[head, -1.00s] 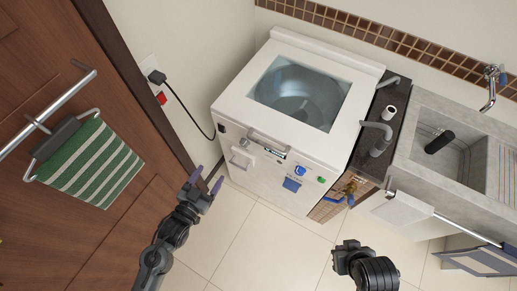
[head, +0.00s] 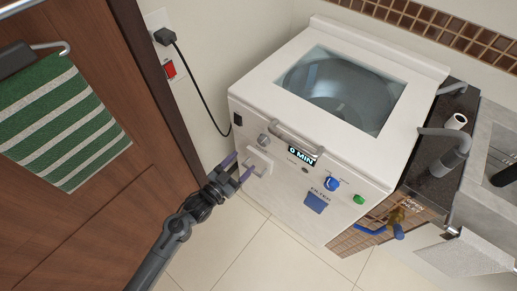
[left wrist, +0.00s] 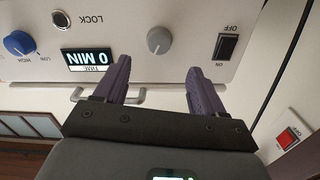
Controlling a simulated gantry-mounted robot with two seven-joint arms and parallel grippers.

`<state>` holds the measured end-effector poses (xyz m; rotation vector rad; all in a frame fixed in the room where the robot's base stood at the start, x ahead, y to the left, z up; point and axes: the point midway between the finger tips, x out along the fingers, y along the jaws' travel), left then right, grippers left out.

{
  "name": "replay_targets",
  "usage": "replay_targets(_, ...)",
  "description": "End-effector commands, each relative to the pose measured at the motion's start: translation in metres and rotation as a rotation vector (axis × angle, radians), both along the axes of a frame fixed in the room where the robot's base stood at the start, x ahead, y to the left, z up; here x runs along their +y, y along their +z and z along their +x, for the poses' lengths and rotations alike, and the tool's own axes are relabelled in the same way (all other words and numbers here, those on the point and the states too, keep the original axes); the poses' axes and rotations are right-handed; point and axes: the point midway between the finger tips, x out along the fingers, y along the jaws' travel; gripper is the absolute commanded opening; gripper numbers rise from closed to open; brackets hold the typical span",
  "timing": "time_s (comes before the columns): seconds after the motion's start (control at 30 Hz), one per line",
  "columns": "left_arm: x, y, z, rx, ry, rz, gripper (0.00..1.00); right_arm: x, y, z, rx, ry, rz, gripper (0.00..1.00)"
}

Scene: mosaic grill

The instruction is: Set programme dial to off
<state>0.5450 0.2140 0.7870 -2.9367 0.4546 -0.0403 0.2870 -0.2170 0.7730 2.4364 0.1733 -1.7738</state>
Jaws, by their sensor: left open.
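The white washing machine (head: 300,180) has a grey dial (head: 263,140) at the left of its front panel. This grey dial also shows in the left wrist view (left wrist: 160,41). A blue knob (left wrist: 18,44) marked LOW and HIGH sits beyond the display, which reads 0 MIN (left wrist: 87,59). A black switch (left wrist: 227,46) is marked OFF. No label naming a programme dial is readable. My right gripper is out of view.
A wooden door (head: 110,190) with a green striped towel (head: 65,120) stands at left. A power cable (head: 197,88) hangs beside the machine. The tiled floor (head: 255,250) in front is clear.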

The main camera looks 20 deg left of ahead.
Motion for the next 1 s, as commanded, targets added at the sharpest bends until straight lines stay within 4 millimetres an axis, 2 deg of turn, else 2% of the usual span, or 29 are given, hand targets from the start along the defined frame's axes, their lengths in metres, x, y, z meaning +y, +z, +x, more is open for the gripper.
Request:
replay_targets(0.5, -0.024, -0.001, 0.074, 0.000, 0.000, -0.002, 0.70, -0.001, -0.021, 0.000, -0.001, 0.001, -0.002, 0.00)
replay_targets(0.73, -0.029, 0.000, 0.090, 0.000, 0.000, 0.000, 0.70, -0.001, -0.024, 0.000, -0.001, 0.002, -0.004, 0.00)
replay_targets(1.0, -0.030, 0.000, 0.092, 0.001, -0.001, -0.001, 0.70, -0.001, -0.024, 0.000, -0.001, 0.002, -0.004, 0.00)
